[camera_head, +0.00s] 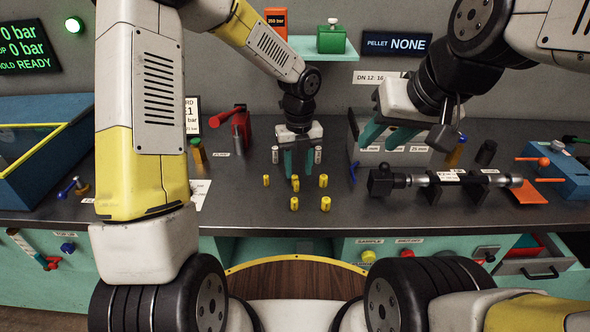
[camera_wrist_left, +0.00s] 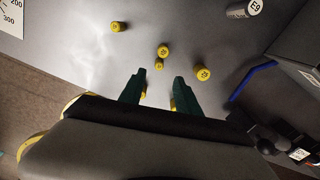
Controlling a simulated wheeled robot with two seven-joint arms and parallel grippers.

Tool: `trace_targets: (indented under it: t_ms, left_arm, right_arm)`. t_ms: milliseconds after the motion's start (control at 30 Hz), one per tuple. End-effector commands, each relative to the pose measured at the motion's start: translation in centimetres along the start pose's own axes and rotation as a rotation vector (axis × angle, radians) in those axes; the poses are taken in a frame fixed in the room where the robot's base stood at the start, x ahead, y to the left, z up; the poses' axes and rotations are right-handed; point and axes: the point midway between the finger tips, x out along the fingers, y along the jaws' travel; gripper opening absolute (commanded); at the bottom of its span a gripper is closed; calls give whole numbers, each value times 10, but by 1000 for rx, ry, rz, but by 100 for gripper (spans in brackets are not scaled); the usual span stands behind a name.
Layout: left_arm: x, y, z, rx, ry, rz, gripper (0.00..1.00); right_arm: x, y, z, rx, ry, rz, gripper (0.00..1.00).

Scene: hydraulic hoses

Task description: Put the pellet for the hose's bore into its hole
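Several small yellow pellets stand on the dark bench below my left gripper, among them a front-left one (camera_head: 294,203), a front-right one (camera_head: 325,203) and a left one (camera_head: 266,180). The left wrist view shows numbered tops, for example on one pellet (camera_wrist_left: 203,73). My left gripper (camera_head: 299,168) points down with its teal fingers apart, over the back of the group. Its fingers partly hide pellets in the wrist view (camera_wrist_left: 158,92); none is visibly gripped. My right gripper (camera_head: 388,138) is open and empty, above a grey box. I cannot make out the pellet hole.
A dark cylindrical device (camera_head: 447,180) lies in cradles at the right. The grey box (camera_head: 416,157) has size labels. A display (camera_head: 397,44) reads "PELLET NONE". Grey cylinders (camera_head: 318,154) flank my left gripper. A blue bin (camera_head: 45,150) stands left.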

Motion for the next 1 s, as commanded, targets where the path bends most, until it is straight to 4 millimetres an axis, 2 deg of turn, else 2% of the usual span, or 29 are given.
trace_targets:
  t_ms: [300,600,633,800,833,1000]
  left_arm:
    - [44,3,7,-1,2,1,39]
    - [50,4,8,-3,-1,0,39]
    - [50,4,8,-3,-1,0,38]
    - [50,4,8,-4,0,0,4]
    - [50,4,8,-4,0,0,0]
    - [50,4,8,-4,0,0,0]
  right_arm:
    - [0,0,0,0,0,0,36]
    - [0,0,0,0,0,0,36]
    - [0,0,0,0,0,0,36]
    - [0,0,0,0,0,0,36]
    - [0,0,0,0,0,0,36]
    - [0,0,0,0,0,0,36]
